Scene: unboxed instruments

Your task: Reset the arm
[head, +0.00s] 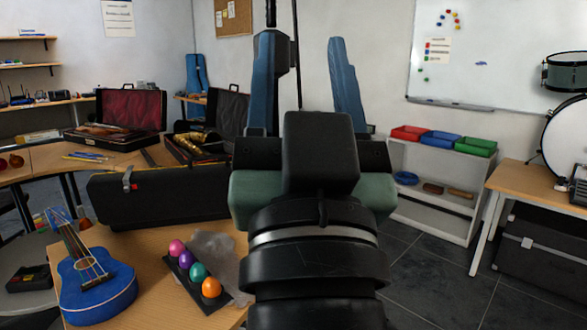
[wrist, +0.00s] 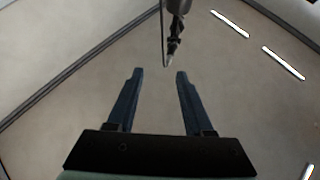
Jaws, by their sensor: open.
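My gripper (head: 306,88) stands upright in the middle of the head view, its two blue fingers pointing up and spread apart with nothing between them. In the wrist view my gripper (wrist: 158,75) is also open and empty, facing the ceiling. My arm hides part of the table and floor behind it.
A wooden table (head: 145,248) at the lower left holds a blue ukulele (head: 98,283), a black holder with coloured egg shapes (head: 188,262) and a black case (head: 155,197). A white shelf (head: 425,205) with trays stands right of my arm. Dark floor (head: 430,270) shows clear there.

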